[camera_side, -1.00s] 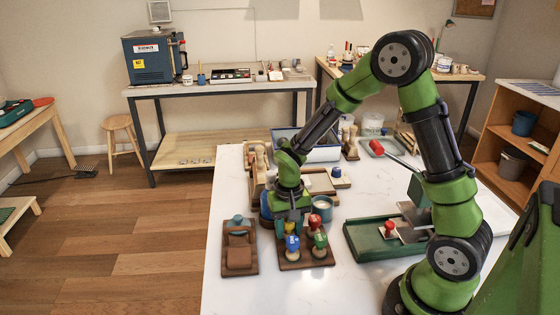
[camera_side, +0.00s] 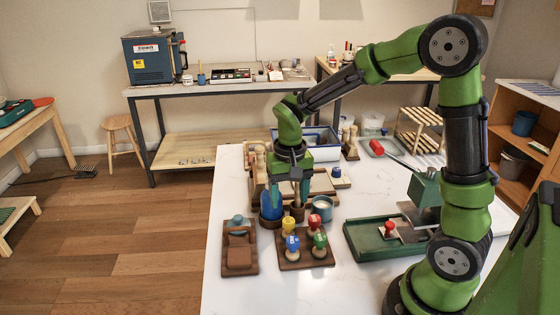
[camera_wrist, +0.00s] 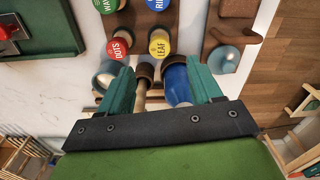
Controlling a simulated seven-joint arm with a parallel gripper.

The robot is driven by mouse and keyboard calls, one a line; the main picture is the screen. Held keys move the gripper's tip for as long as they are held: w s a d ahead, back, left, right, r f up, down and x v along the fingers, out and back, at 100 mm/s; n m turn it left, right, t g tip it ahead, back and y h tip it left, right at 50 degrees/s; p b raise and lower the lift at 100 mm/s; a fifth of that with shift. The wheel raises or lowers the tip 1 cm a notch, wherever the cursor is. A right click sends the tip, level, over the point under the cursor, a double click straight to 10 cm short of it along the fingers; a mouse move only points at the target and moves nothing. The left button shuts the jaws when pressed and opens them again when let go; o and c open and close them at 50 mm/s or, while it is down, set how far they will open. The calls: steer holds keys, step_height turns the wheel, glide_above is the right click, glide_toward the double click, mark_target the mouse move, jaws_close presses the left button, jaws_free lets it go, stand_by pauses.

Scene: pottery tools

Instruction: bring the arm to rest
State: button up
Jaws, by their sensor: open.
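My gripper (camera_side: 296,200) points down above the white table, just behind a brown wooden rack (camera_side: 296,262). Its two green fingers stand apart with nothing held between them, as the wrist view also shows (camera_wrist: 162,88). The rack holds stamps with round knobs: yellow (camera_side: 287,224), red (camera_side: 314,221), blue (camera_side: 292,243) and green (camera_side: 320,240). In the wrist view the yellow knob reads LEAF (camera_wrist: 160,44) and the red one reads DOTS (camera_wrist: 119,48). The knobs are in front of the fingers, apart from them.
A blue container (camera_side: 271,206) and a pale-filled cup (camera_side: 322,207) stand close beside the gripper. A brown board with a teal knob (camera_side: 239,261) lies at left. Bare tabletop lies in front.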

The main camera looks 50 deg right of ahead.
step_height(320, 180, up, 6)
steer(key=s+a+r+n+t+y, duration=0.1)
steer(key=s+a+r+t, duration=0.1)
steer(key=s, duration=0.4)
steer(key=s+a+r+n+t+y, duration=0.1)
steer(key=s+a+r+n+t, duration=0.1)
steer(key=s+r+t, duration=0.3)
steer(key=shift+s+a, duration=0.4)
steer(key=shift+s, duration=0.1)
